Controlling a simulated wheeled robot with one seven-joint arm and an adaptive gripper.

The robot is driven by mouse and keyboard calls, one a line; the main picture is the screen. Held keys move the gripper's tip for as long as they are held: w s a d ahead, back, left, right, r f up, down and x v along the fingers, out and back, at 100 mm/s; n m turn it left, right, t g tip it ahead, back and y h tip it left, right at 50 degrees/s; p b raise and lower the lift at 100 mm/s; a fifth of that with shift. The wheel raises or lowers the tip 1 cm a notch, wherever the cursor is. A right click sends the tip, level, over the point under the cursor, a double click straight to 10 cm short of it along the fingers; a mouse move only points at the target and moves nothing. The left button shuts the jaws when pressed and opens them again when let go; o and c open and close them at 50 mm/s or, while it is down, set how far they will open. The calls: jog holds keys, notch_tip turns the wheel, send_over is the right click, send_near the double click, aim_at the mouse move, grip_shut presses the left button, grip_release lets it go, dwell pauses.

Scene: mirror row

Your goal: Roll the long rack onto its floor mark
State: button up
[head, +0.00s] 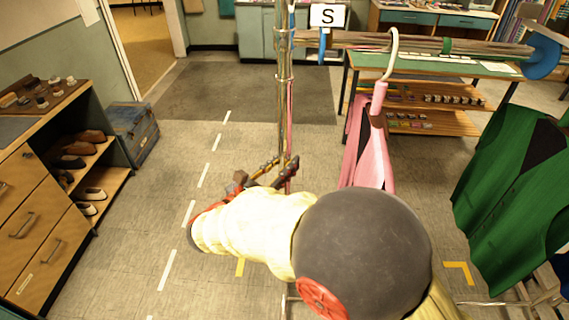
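The long rack shows as an upright metal post (284,95) and a horizontal rail (430,44) that runs right from its top. A white sign with an S (327,16) is at the rail's left end. A pink garment (368,150) hangs from the rail on a pale hook. My gripper (286,163) is at the post, low down, with its fingertips close to either side of it. Whether they grip it is unclear. My arm hides much of the rack's base.
Green vests (515,190) hang at the right. A drawer cabinet with shoes (45,220) and a blue chest (132,132) stand at the left. A table with shelves (425,95) is behind the rail. White dashes (203,175) cross open floor left of the post.

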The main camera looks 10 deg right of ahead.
grip_shut()
jog(key=shift+a, duration=0.1)
dwell(0.4)
